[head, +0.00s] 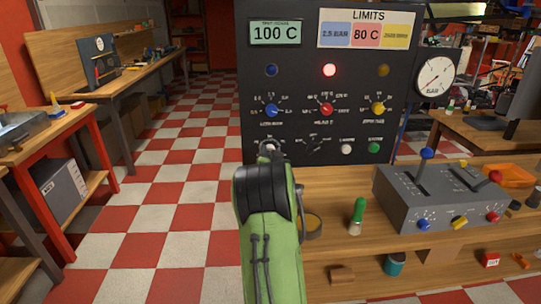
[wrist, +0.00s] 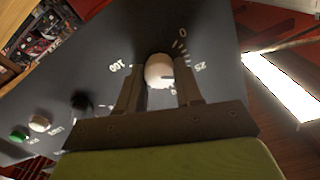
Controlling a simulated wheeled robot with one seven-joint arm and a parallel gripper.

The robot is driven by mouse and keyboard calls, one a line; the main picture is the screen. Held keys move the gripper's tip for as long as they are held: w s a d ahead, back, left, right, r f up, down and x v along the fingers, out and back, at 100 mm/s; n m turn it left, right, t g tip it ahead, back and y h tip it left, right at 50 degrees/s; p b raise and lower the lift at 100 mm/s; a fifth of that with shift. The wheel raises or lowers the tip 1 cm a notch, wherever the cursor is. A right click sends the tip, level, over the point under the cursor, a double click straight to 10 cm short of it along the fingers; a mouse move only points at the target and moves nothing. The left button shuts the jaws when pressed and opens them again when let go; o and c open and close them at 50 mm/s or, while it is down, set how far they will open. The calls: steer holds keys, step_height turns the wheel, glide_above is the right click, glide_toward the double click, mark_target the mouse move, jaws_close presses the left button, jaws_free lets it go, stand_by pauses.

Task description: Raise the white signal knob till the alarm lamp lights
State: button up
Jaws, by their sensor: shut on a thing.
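The white signal knob (wrist: 158,70) is on the dark panel, with scale marks 0, 25 and 100 around it in the wrist view. My gripper (wrist: 161,80) is shut on it, one finger on each side. In the head view my green arm hides the gripper and most of the knob, at the panel's lower left. The red lamp (head: 329,70) in the middle of the panel glows bright. The blue lamp (head: 271,70) and the yellow lamp (head: 382,70) look dark. I cannot tell which lamp is the alarm lamp.
The panel (head: 300,100) has a display (head: 276,32) reading 100 C, a LIMITS card (head: 367,30), a blue knob (head: 271,110), a red knob (head: 327,109) and a yellow knob (head: 378,108). A grey lever box (head: 440,195) and a green-handled tool (head: 357,215) stand on the bench.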

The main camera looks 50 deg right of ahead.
steer(key=shift+f, duration=0.15)
steer(key=o, duration=1)
steer(key=shift+o, duration=0.2)
steer(key=b+v, duration=0.2)
steer(key=v, duration=1.4)
steer(key=shift+d, duration=0.1)
